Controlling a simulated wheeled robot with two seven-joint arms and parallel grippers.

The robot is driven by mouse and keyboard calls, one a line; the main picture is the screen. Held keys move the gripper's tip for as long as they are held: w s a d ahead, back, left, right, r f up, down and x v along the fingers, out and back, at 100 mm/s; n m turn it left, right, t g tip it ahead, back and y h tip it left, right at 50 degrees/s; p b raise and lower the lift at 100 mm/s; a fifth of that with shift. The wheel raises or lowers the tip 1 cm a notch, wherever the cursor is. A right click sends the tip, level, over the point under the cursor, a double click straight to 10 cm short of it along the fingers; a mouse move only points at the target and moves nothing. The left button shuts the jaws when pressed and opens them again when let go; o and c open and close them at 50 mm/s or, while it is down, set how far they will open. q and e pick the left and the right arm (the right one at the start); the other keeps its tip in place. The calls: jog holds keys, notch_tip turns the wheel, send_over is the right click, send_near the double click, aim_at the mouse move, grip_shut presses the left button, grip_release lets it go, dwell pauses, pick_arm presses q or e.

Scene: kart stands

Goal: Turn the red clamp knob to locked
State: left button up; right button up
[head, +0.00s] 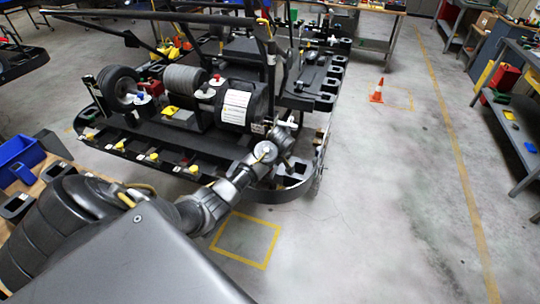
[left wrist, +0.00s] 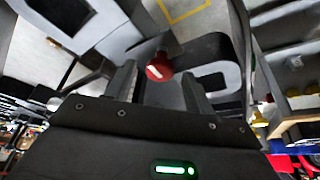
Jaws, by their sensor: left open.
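The red clamp knob (left wrist: 160,67) is a round red cap with a pale mark on its face. In the left wrist view it appears between the fingertips of my left gripper (left wrist: 160,77). The jaws are open, with a gap on each side of the knob; I cannot tell how far ahead of the tips it is. In the head view my left gripper (head: 284,138) is at the front right corner of the black kart stand (head: 160,158). The knob there is not clearly visible behind the gripper. My right gripper is not in view.
The stand carries a large cylinder with a white label (head: 236,107), a black wheel (head: 118,88) and several yellow-topped parts. An orange cone (head: 377,92) stands on the open floor to the right. Grey shelves (head: 515,100) line the right edge. A blue bin (head: 18,160) is at left.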

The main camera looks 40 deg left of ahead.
pick_arm(q)
jog(key=shift+a+f, duration=0.1)
jog(key=shift+f, duration=0.15)
jog(key=c, duration=1)
jog(key=shift+o, duration=0.2)
